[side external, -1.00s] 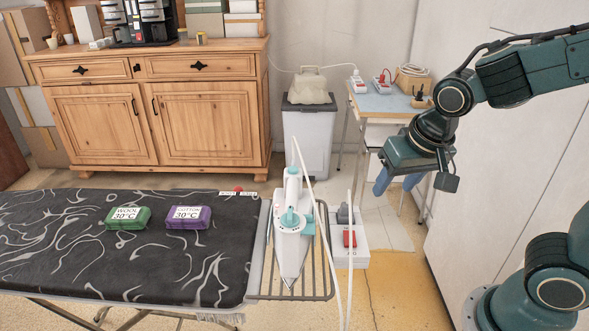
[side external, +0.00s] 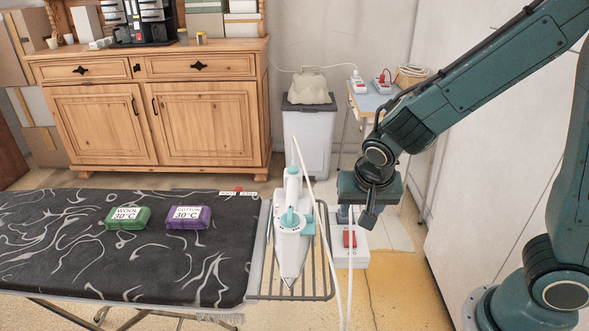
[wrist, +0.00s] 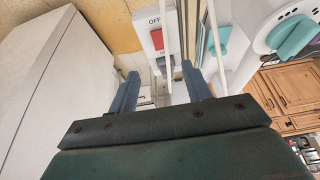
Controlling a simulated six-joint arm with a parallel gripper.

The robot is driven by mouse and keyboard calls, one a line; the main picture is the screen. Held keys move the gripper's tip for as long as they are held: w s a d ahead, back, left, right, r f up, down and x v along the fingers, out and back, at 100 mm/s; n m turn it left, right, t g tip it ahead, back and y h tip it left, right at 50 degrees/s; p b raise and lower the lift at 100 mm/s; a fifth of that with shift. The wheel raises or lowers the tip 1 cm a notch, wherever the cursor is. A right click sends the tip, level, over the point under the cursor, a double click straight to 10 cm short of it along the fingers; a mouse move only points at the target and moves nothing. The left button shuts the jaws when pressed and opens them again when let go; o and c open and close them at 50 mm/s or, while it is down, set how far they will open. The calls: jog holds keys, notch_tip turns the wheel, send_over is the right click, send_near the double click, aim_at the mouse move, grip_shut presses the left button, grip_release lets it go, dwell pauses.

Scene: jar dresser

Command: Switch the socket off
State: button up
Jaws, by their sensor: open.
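The socket (side external: 350,258) is a white box with a red rocker switch (side external: 349,239), to the right of the iron's rack. In the wrist view the red switch (wrist: 158,42) sits on the white socket face, with an "OFF" label beside its upper end. My gripper (side external: 351,213) hangs just above and behind the switch in the side view, covering the socket's far part. In the wrist view my gripper (wrist: 160,72) has its two blue fingers apart with nothing between them. No contact with the switch is visible.
The iron (side external: 291,230) stands on a wire rack (side external: 322,285) at the ironing board's end. A white cord (side external: 345,285) runs in front of the socket. Green (side external: 127,218) and purple (side external: 187,218) blocks lie on the board (side external: 70,260). A white wall stands at right.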

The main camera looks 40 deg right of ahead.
aim_at(350, 237)
jog(key=shift+x, duration=6.85)
jog(key=c, duration=1)
jog(key=shift+w+d+g+y, duration=0.15)
jog(key=shift+d+g+y, duration=0.05)
jog(key=shift+g+y, duration=0.4)
jog(key=shift+w+d+g+y, duration=0.2)
jog(key=shift+g+y, duration=0.4)
jog(key=shift+r, duration=0.1)
jog(key=o, duration=1)
jog(key=shift+r, duration=0.1)
